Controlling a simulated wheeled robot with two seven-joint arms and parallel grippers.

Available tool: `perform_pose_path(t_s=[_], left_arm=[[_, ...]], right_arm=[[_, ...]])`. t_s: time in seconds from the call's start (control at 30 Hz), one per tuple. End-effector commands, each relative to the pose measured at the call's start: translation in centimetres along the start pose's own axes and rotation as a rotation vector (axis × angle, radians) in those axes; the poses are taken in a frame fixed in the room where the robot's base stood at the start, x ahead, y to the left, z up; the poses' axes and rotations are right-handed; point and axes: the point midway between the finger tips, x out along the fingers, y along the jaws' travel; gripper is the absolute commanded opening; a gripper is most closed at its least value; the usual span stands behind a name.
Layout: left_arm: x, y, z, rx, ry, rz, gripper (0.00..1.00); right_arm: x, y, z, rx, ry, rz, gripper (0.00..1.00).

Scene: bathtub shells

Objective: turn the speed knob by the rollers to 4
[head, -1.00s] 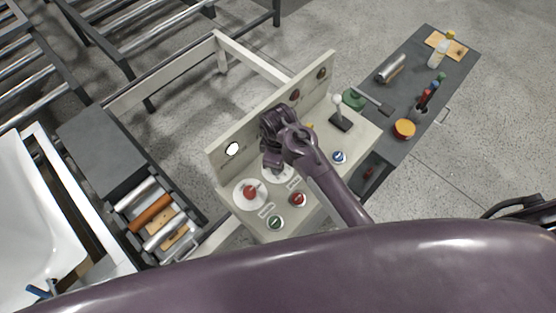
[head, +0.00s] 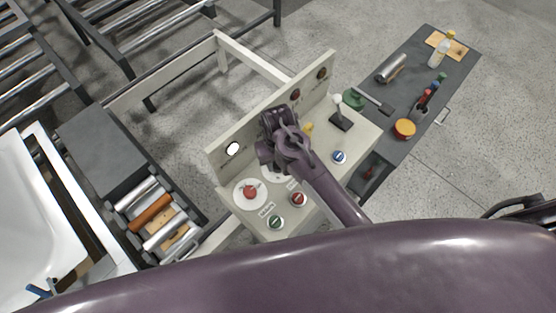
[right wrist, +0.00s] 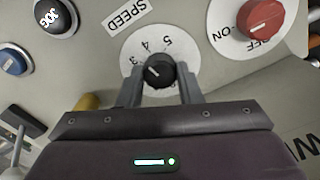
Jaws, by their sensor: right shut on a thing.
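The speed knob (right wrist: 161,69) is black with a white mark, on a round white dial (right wrist: 187,58) beside a SPEED label (right wrist: 127,14). In the right wrist view the digits 3, 4 and 5 show above and left of the knob. The white mark lies on the knob's left side, towards the 3 and 4; I cannot tell exactly which. My right gripper (right wrist: 161,86) is shut on the knob, a grey finger on each side. In the head view my right gripper (head: 279,150) covers the knob and most of its dial. My left gripper is not in view.
A red ON/OFF knob (head: 250,192) sits beside the speed dial. Rollers (head: 153,213) lie left; a dark bench (head: 430,75) stands right.

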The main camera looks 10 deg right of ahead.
Motion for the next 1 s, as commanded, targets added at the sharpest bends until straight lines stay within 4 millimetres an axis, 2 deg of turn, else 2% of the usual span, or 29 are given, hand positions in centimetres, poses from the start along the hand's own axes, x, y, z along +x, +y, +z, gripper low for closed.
perform_pose_path(t_s=[0.4,0.97,1.0], left_arm=[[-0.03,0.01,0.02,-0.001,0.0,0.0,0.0],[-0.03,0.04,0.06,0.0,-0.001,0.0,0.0],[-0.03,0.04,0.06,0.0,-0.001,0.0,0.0]], right_arm=[[-0.22,-0.02,-0.19,0.191,0.006,-0.001,0.09],[-0.25,-0.01,-0.22,0.218,0.007,-0.001,0.09],[-0.25,-0.01,-0.23,0.218,0.007,-0.001,0.36]])
